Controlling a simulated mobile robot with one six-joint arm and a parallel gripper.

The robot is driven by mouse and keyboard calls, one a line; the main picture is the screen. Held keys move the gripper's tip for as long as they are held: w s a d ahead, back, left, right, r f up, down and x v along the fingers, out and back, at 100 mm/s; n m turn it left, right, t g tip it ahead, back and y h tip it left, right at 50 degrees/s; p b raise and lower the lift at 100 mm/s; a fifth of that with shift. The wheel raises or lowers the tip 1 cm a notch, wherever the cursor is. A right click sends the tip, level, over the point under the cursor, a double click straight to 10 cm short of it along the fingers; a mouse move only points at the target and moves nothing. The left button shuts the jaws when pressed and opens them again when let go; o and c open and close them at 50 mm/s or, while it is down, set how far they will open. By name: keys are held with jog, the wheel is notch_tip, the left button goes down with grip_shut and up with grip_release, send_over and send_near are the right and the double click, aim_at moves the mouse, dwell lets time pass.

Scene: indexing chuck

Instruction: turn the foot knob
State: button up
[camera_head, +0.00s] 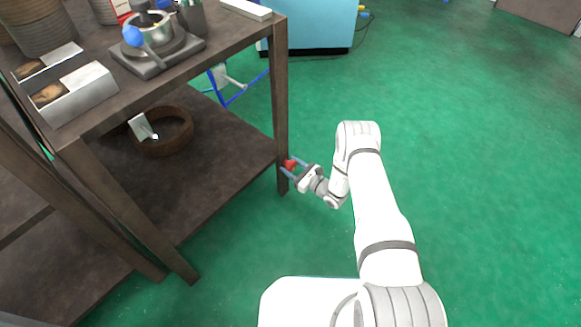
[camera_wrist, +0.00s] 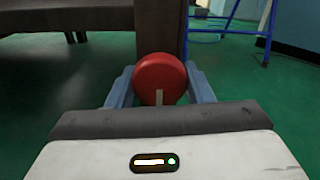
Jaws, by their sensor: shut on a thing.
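The foot knob is a round red knob (camera_wrist: 160,78) low on the outer side of a dark table leg (camera_wrist: 160,28). It also shows small and red in the head view (camera_head: 290,165), beside the leg. My gripper (camera_head: 288,170) reaches it from the right, close to the floor. In the wrist view my gripper's blue-grey fingers (camera_wrist: 160,88) stand on either side of the knob, shut on it. The knob's mount on the leg is hidden behind its red face.
The dark workbench (camera_head: 225,150) stands at left, with an indexing chuck (camera_head: 155,45) on top and a brown ring (camera_head: 165,131) on its lower shelf. A blue frame (camera_head: 235,90) stands behind. Green floor (camera_head: 470,150) is open at right.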

jog(key=shift+w, duration=0.15)
jog(key=o, duration=1)
jog(key=p+v, duration=0.2)
jog(key=v, duration=0.6)
jog(key=shift+a+r, duration=0.1)
